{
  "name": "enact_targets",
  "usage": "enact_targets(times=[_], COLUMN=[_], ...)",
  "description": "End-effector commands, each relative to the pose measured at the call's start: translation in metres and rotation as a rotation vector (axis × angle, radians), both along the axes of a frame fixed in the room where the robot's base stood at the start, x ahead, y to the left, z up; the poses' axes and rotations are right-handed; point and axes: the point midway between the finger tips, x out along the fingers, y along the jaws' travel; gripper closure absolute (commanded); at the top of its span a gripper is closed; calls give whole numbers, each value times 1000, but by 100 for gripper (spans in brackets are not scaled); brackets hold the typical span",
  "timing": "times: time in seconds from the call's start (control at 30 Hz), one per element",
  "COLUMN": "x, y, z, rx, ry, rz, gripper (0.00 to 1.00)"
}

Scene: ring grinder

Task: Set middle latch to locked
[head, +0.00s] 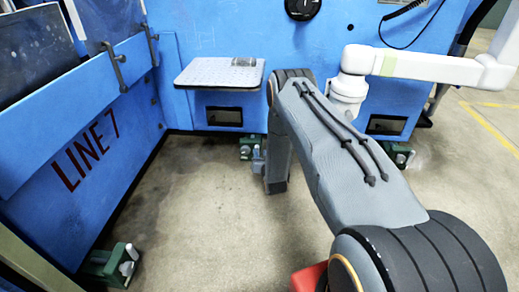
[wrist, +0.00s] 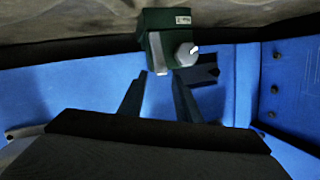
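Three green blocks with grey metal parts sit low at the bases of the blue machine. The middle one (head: 247,142) is below the small grey shelf in the head view and is partly hidden by the end of my arm. A green block with a round silver knob and a pale lever-like part (wrist: 168,38) is at the top of the wrist view; it appears to be the middle latch. My gripper (wrist: 162,82) is open, with its two dark fingers apart and pointing at this block. The pale part shows between the fingertips. I cannot tell whether they touch, or the latch's setting.
Another green block (head: 116,264) is at the lower left and one (head: 398,153) at the right. A grey shelf (head: 218,73) juts out above the middle block. The blue "LINE 7" panel (head: 85,150) bounds the left. Concrete floor (head: 205,215) is clear between.

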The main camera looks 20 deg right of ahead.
Motion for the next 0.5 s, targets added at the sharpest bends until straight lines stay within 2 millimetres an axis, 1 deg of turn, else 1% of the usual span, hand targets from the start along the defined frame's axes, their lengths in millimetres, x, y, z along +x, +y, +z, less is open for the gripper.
enact_targets(times=[0.03,0.2,0.5], x=[-8,-21,-23], y=[1,3,3], z=[3,5,5], rx=[0,0,0], ry=[3,2,1], rz=[0,0,0], gripper=[69,69,69])
